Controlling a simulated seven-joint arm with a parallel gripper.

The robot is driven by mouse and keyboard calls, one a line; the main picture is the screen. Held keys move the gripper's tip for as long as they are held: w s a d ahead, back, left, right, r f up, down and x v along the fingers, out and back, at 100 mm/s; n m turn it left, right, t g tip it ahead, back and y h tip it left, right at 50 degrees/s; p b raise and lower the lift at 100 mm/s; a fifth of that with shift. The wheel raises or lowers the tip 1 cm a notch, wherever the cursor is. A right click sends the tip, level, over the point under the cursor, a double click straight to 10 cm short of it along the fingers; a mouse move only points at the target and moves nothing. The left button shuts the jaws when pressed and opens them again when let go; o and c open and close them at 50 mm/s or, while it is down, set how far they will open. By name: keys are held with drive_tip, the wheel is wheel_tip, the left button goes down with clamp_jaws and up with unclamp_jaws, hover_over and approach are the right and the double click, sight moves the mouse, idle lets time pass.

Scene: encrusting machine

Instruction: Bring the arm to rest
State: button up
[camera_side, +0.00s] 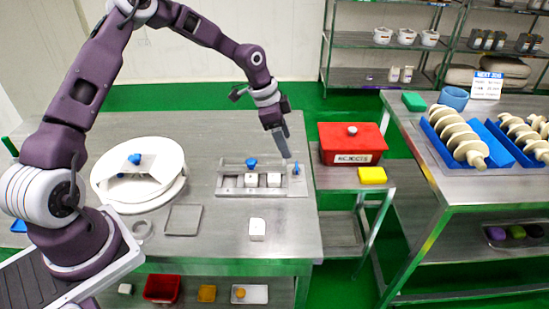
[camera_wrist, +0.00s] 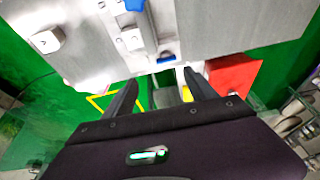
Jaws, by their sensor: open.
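My gripper (camera_side: 286,150) is at the end of my purple arm, above the right end of a metal fixture (camera_side: 230,190) on the steel table (camera_side: 290,235). It points downward with its fingers apart and nothing between them. In the wrist view, the two dark fingers of my gripper (camera_wrist: 162,92) stand apart, with the table edge and green floor beyond. The arm is raised and bent, reaching across the table from the left.
The fixture carries white blocks (camera_side: 251,180) and a blue knob (camera_side: 251,163). A loose white block (camera_side: 257,229) lies in front. A white round machine part (camera_side: 110,187) stands left. A red rejects box (camera_side: 352,143) and yellow block (camera_side: 372,175) sit right, beside another table (camera_side: 480,184).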

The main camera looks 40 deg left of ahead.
drive_tip(key=s+d+r+n+t+y, duration=0.1)
drive_tip(key=s+r+n+y, duration=0.1)
drive_tip(key=s+r, duration=0.7)
drive_tip(key=s+d+r+n+y, duration=0.2)
drive_tip(key=s+r, duration=0.7)
drive_tip(key=r, duration=0.1)
drive_tip(key=s+d+r+n+t+h, duration=0.1)
drive_tip(key=s+n, duration=0.4)
drive_tip(key=s, duration=1.2)
drive_tip(key=shift+s+d+r+t+h, duration=0.2)
drive_tip(key=shift+d+r+t+h, duration=0.1)
drive_tip(key=shift+d+r+t, duration=0.25)
drive_tip(key=shift+a, duration=0.1)
